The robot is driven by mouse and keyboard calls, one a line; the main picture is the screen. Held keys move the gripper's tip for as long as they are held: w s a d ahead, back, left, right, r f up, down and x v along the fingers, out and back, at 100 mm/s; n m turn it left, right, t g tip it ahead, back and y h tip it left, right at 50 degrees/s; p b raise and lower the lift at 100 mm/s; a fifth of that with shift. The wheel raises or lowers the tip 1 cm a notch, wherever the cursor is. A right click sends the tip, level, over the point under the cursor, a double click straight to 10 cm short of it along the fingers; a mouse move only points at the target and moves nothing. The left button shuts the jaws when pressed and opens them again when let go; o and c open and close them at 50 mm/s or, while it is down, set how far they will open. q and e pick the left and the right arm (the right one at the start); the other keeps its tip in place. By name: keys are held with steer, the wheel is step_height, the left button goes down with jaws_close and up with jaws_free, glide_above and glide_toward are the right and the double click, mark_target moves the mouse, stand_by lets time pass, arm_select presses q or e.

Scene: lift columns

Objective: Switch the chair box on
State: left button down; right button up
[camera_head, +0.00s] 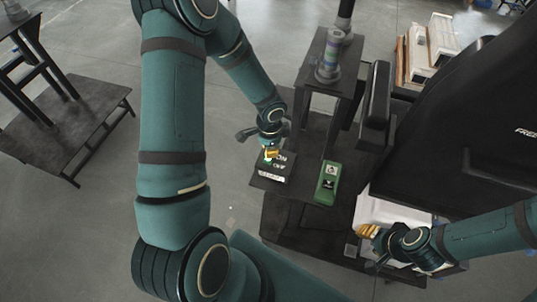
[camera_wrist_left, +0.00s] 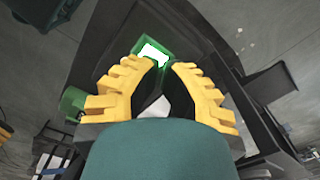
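A dark box (camera_head: 270,172) with white ON and OFF labels lies on a low black platform in the head view. A green box (camera_head: 328,184) with a small dark and white face stands to its right. I cannot tell which is the chair box. My left gripper (camera_head: 271,153) is over the far left part of the dark box and hides part of it; contact is unclear. In the left wrist view its yellow fingers (camera_wrist_left: 168,68) stand apart with a narrow gap, and a green-framed white patch (camera_wrist_left: 152,50) lies beyond. My right gripper (camera_head: 368,231) is over a white surface; its finger gap is unclear.
A black stand (camera_head: 318,75) carries a grey cylindrical column (camera_head: 330,62) behind the boxes. A large black machine body (camera_head: 475,125) fills the right side. A dark low bench (camera_head: 75,135) stands at left. Grey floor is open between the bench and my left arm.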

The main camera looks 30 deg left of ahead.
arm_select(q)
steer(key=shift+r+p, duration=1.75)
steer(key=shift+r, duration=0.85)
steer(key=shift+f, duration=0.1)
